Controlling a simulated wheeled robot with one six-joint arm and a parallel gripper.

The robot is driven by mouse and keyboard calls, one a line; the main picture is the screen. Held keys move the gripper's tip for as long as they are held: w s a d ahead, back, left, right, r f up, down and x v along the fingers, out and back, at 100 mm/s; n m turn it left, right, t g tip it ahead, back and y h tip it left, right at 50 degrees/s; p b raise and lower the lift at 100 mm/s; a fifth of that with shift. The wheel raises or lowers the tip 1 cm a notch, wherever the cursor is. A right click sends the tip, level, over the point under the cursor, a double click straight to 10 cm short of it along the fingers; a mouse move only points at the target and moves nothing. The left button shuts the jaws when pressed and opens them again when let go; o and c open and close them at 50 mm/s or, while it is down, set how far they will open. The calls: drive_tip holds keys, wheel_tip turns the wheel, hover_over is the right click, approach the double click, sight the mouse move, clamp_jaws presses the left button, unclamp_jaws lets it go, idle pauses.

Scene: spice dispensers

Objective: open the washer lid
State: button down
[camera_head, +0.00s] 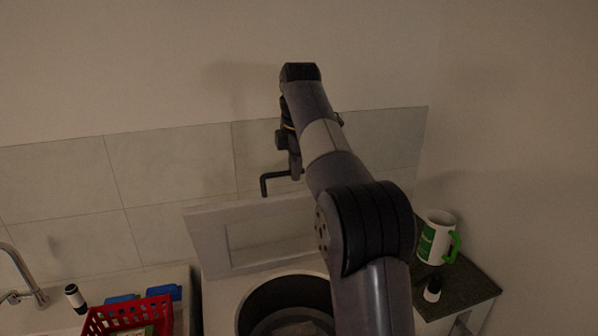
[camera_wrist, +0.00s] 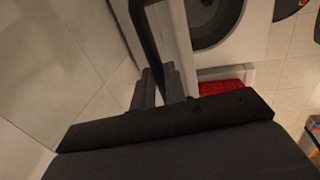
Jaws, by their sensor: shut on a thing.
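The washer lid (camera_head: 207,243) is a pale panel with a recessed window, raised and tilted up near the back wall in the head view. Below it, the washer's round dark drum opening (camera_head: 290,297) is uncovered. In the wrist view, my gripper (camera_wrist: 161,86) has its two fingers closed on the dark lid handle (camera_wrist: 146,35), a bar running along the pale lid (camera_wrist: 176,38). The handle's bent end (camera_head: 264,184) also shows in the head view above the lid. My arm hides the lid's right part and the right side of the washer.
A red basket (camera_head: 128,317) and blue items (camera_head: 122,298) stand left of the washer, by a faucet (camera_head: 22,275). A white and green mug (camera_head: 436,237) and a small black-and-white bottle (camera_head: 433,290) stand on a dark counter at right. The tiled wall (camera_head: 175,165) is close behind.

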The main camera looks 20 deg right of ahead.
drive_tip(key=shift+w+f, duration=0.15)
drive_tip(key=shift+f, duration=0.4)
drive_tip(key=c, duration=1.8)
unclamp_jaws()
drive_tip(key=shift+o, duration=0.6)
drive_tip(key=shift+w+f, duration=0.1)
drive_tip(key=shift+w, duration=0.3)
drive_tip(key=shift+o, duration=1.1)
drive_tip(key=shift+s+r, duration=0.25)
drive_tip(key=shift+w, duration=0.1)
